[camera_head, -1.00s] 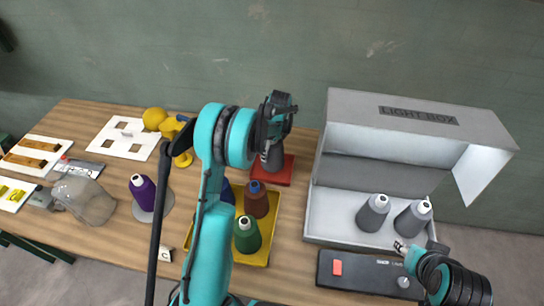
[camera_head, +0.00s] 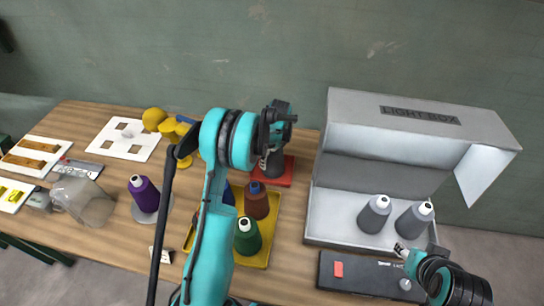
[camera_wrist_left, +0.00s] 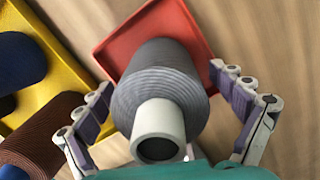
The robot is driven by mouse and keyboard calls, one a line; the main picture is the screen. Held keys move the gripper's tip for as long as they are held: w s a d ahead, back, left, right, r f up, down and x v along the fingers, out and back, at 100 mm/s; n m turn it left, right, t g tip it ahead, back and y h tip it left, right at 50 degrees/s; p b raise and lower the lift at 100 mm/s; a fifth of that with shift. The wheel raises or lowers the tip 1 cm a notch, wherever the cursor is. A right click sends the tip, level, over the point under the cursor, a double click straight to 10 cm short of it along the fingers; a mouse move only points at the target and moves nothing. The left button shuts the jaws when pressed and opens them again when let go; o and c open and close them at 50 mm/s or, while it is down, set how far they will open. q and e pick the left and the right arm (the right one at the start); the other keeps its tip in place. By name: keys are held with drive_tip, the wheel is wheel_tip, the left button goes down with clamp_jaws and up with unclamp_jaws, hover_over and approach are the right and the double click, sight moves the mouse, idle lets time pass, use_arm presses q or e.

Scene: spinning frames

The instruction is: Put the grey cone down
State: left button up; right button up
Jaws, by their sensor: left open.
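A grey cone (camera_head: 271,166) with a white tip stands on a red tray (camera_head: 287,176) at the back middle of the table, partly hidden by my left arm. In the left wrist view the grey cone (camera_wrist_left: 158,88) sits over the red tray (camera_wrist_left: 118,40), its white tip toward the camera. My left gripper (camera_wrist_left: 162,80) is open, with one finger on each side of the cone and a gap visible on both sides. In the head view my left gripper (camera_head: 274,138) is above the cone. My right gripper (camera_head: 402,250) is small near the light box front; its jaws are unclear.
Two more grey cones (camera_head: 374,214) (camera_head: 413,220) stand in the light box (camera_head: 322,225). A yellow tray (camera_head: 262,257) with brown, green and blue cones lies beside the red tray. A black device (camera_head: 368,276) lies in front.

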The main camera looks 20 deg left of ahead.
use_arm(q)
drive_tip(key=shift+r, duration=0.15)
drive_tip(key=r+p, duration=0.1)
drive_tip(key=r, duration=0.2)
drive_tip(key=d+r, duration=0.1)
drive_tip(key=r, duration=0.3)
drive_tip(key=r+p, duration=0.1)
drive_tip(key=r, duration=0.3)
drive_tip(key=shift+s+d+r+p, duration=0.1)
drive_tip(key=shift+d+r+p, duration=0.1)
drive_tip(key=shift+r+p, duration=0.1)
drive_tip(key=shift+s+d+r, duration=0.1)
drive_tip(key=shift+r, duration=0.2)
drive_tip(key=s+d+r+n+t, duration=0.2)
drive_tip(key=s+d+r+n, duration=0.1)
drive_tip(key=s+r+n, duration=0.25)
drive_tip(key=s+d+r+n+t, duration=0.1)
drive_tip(key=s+d+r+n, duration=0.3)
drive_tip(key=s+r, duration=0.25)
drive_tip(key=s+d+f+n+t, duration=0.1)
drive_tip(key=s+d+n+t, duration=0.1)
drive_tip(key=s+n, duration=0.3)
drive_tip(key=s+d+f+n+t+h, duration=0.1)
drive_tip(key=s+n, duration=0.4)
drive_tip(key=s, duration=0.5)
drive_tip(key=shift+d+t, duration=0.5)
drive_tip(key=shift+d, duration=0.45)
drive_tip(key=shift+s, duration=0.1)
